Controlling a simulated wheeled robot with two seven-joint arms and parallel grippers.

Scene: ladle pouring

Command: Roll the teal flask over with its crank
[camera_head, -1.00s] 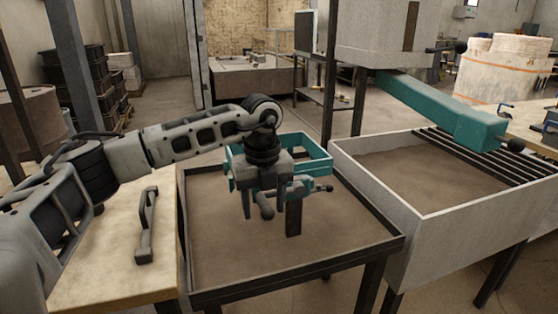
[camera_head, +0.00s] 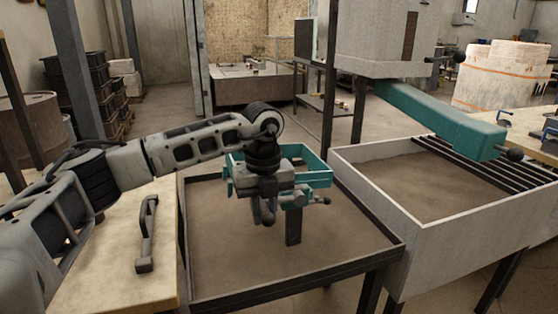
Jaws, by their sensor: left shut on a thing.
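The teal flask (camera_head: 318,180) is an open box-like frame, held on a dark post (camera_head: 293,228) above the sand-coloured bed of a dark-rimmed tray (camera_head: 300,281). My left arm comes in from the left, in front of the flask. My left gripper (camera_head: 264,208) points down at the flask's near side and is shut on the dark crank handle (camera_head: 267,217). The gripper hides most of the crank and part of the flask's near wall. A small knobbed teal fitting (camera_head: 321,201) shows to the right of the gripper. My right gripper is out of view.
A grey sand bin (camera_head: 420,236) with black bars stands at the right. A teal chute (camera_head: 440,120) hangs over it from a grey hopper (camera_head: 380,38). A wooden bench (camera_head: 110,265) at the left carries a dark handled tool (camera_head: 147,235). The front of the tray is clear.

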